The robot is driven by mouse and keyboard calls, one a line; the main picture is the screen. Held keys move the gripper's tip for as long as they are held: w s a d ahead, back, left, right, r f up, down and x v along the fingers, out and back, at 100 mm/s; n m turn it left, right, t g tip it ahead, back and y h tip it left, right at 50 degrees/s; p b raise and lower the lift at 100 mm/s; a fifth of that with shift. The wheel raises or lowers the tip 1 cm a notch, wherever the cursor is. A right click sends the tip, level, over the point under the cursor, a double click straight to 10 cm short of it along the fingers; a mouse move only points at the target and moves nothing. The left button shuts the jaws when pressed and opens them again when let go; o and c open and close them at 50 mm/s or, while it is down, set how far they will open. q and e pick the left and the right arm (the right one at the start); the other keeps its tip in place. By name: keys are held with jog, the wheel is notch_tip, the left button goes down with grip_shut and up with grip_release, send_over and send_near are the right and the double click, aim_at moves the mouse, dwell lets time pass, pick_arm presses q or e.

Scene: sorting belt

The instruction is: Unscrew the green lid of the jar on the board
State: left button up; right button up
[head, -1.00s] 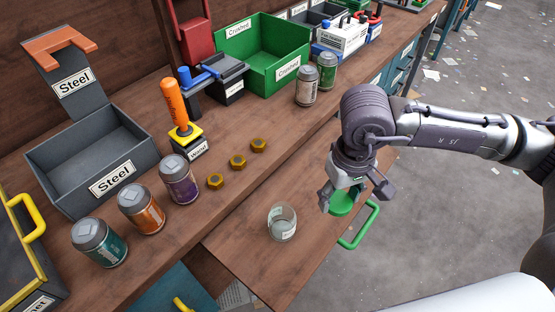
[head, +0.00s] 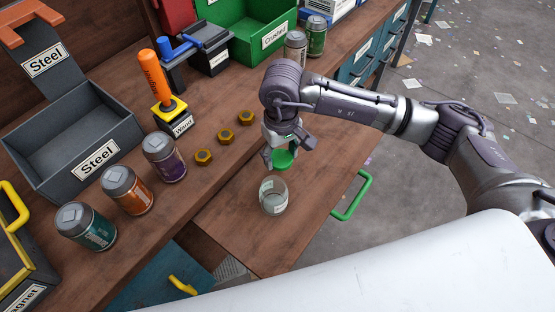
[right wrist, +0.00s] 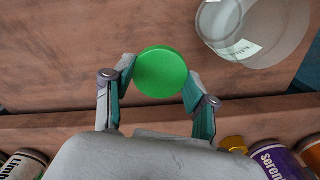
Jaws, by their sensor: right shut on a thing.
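The jar (head: 273,198) is clear glass with a pale label and stands upright on the wooden board (head: 235,232), its top open. It also shows in the right wrist view (right wrist: 275,35) at the upper right. The round green lid (head: 281,160) is apart from the jar, just behind it in the head view. My right gripper (head: 284,157) is shut on the lid, with a finger on each side, as the right wrist view (right wrist: 161,78) shows. I cannot tell how high the lid is above the wood. My left gripper is not in view.
Purple (head: 164,158), orange (head: 128,190) and teal (head: 86,226) cans line the bench at left. Several brass nuts (head: 226,135) lie behind the jar. A grey Steel bin (head: 97,160) and green bin (head: 262,42) stand farther back. The board in front of the jar is clear.

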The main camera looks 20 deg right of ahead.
aim_at(278, 164)
jog(key=shift+w+a+f, duration=0.3)
jog(key=shift+w+f, duration=0.05)
jog(key=shift+f, duration=0.05)
notch_tip(278, 164, down, 4)
jog(key=shift+r+p, duration=0.1)
jog(key=shift+p, duration=0.2)
jog(key=shift+f, duration=0.2)
jog(key=o, duration=1.3)
jog(key=shift+r, duration=0.1)
